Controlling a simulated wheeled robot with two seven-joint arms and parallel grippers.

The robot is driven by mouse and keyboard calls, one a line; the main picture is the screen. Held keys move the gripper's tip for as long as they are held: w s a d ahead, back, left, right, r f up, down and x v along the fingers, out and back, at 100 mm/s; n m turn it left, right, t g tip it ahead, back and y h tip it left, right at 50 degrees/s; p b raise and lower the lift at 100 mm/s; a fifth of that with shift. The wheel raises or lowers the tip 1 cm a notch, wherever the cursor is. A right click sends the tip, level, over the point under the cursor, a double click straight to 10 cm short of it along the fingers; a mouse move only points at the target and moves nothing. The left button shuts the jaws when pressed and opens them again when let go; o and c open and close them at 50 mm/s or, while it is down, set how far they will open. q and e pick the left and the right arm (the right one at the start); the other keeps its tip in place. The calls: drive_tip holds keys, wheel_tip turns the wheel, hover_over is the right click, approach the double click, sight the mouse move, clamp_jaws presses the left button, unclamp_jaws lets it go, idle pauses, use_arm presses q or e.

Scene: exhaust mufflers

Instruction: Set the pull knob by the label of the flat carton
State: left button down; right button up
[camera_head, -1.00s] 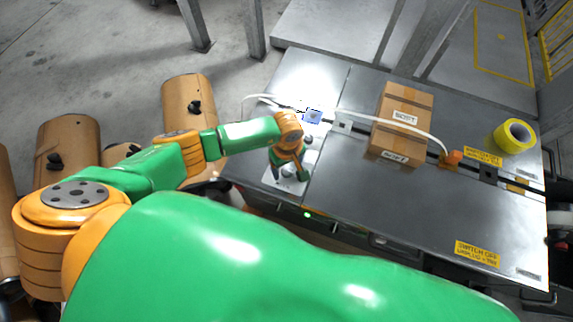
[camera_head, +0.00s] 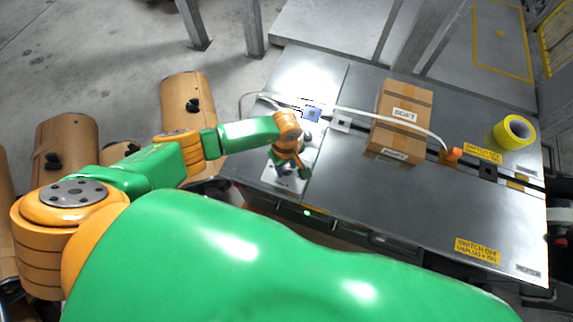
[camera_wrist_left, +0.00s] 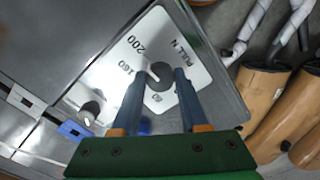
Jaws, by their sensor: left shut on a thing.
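There the gripper hides the knob. The flat carton (camera_head: 386,141) lies on the bench to the right, with white labels reading "SOFT" on its top (camera_head: 404,115) and near side. My right gripper is not in view.
A yellow tape roll (camera_head: 514,131) sits at the bench's right. A small blue part (camera_head: 312,114) lies behind my gripper. The bench front (camera_head: 385,205) is clear.

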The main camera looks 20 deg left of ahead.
use_arm(q)
drive_tip(key=n, duration=0.4)
drive_tip(key=shift+b, duration=0.35)
drive_tip(key=n, duration=0.4)
drive_tip(key=shift+n, duration=0.3)
drive_tip(key=n, duration=0.4)
drive_tip(key=shift+n, duration=0.3)
drive_tip(key=n, duration=0.4)
drive_tip(key=shift+n, duration=0.3)
drive_tip(key=n, duration=0.4)
drive_tip(key=n+p, duration=0.1)
drive_tip(key=n, duration=0.4)
drive_tip(key=n+p, duration=0.1)
drive_tip(key=n, duration=0.3)
drive_tip(key=shift+p, duration=0.3)
drive_tip(key=shift+n+p, duration=0.5)
drive_tip(key=shift+n, duration=1.6)
